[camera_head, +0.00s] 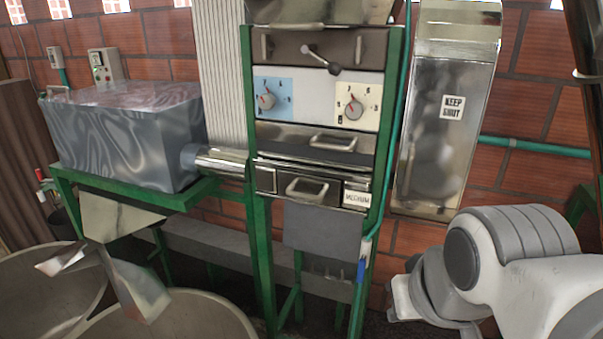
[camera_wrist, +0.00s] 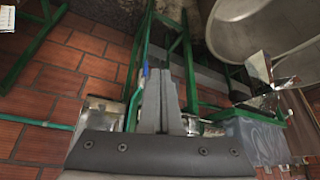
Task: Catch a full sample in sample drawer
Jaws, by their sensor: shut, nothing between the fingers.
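The green-framed machine (camera_head: 248,120) stands in the middle of the head view. Two metal drawer fronts with bar handles sit below its dials: an upper one (camera_head: 290,137) and a lower one (camera_head: 275,182). A "MEDIUM" label (camera_head: 357,197) is beside the lower handle. I cannot tell which one is the sample drawer, nor see any sample. Both look closed or nearly so. My gripper (camera_wrist: 162,78) is shut and empty in the wrist view, its fingers together and apart from the drawers. In the head view my arm is at the lower right, clear of the machine.
A grey metal tank (camera_head: 125,135) stands left on a green stand, joined to the machine by a pipe (camera_head: 215,160). Large round bins (camera_head: 170,318) are below it. A tall "KEEP SHUT" metal casing (camera_head: 435,150) stands right. Two dials (camera_head: 265,101) (camera_head: 354,109) and a lever (camera_head: 320,58) are above the drawers.

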